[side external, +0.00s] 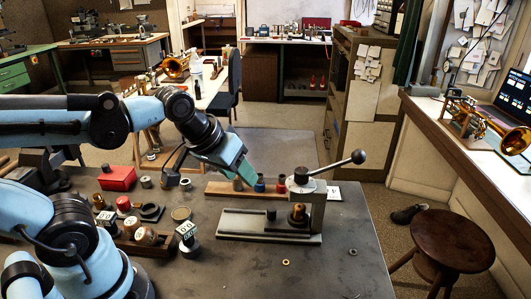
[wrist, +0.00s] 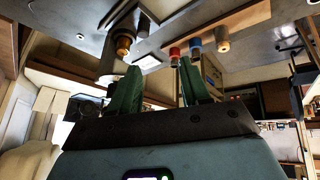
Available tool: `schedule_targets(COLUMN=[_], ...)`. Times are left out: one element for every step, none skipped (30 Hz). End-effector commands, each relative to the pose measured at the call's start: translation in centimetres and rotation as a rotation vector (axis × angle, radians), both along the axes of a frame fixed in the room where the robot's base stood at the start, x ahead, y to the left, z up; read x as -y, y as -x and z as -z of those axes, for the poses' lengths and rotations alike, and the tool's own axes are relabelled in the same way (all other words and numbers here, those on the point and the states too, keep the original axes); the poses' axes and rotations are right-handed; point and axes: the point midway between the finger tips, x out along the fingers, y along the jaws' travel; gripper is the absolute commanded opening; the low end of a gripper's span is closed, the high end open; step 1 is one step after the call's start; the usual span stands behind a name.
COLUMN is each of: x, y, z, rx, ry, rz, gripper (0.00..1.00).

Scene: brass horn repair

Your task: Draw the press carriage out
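The small press (side external: 312,200) stands on the grey bench with a long lever ending in a dark ball. Its pale base with a dark slotted rail (side external: 255,223) runs left from the column. The carriage (side external: 298,216) carries a brass-coloured piece and sits at the right end of the rail, close to the column. My gripper (side external: 246,170) is above and behind the rail's left part, apart from the press. In the wrist view, which is upside down, its two green fingers (wrist: 160,84) are spread with nothing between them. The brass-coloured piece (wrist: 123,45) shows beyond one finger.
A wooden tray of tools (side external: 145,240) and a red box (side external: 117,178) stand left. The bench front right is mostly clear, with small rings.

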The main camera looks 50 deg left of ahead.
Motion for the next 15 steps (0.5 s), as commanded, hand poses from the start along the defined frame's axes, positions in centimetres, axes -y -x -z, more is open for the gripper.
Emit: schedule_targets(x=[0.2,0.3,0.4,0.5,0.6,0.8,0.9,1.0,1.1,1.2,1.3,1.5,1.6,1.7,1.9], y=[-0.5,-0.7,-1.0,-1.2,-1.4,-1.7,-1.9,-2.2,-2.5,-2.7,-3.0,-3.3,-3.5,-3.8,-4.1], z=[-0.4,-0.6,-0.8,-0.9,-1.1,-1.2,-1.4,-1.5,-1.6,-1.7,-1.8,-1.9,-1.9,-2.0,-2.1], rx=[-0.031,-0.051,-0.079,-0.1,-0.12,-0.146,-0.166,-0.184,-0.209,-0.227,-0.245,-0.267,-0.282,-0.298,-0.316], ry=[0.051,0.085,0.126,0.157,0.186,0.223,0.248,0.273,0.304,0.325,0.346,0.37,0.387,0.402,0.421], rz=[-0.082,-0.14,-0.219,-0.279,-0.339,-0.421,-0.482,-0.544,-0.629,-0.693,-0.758,-0.845,-0.911,-0.977,-1.066], gripper=[0.48,0.48,0.48,0.48,0.48,0.48,0.48,0.48,0.48,0.48,0.48,0.48,0.48,0.48,0.48])
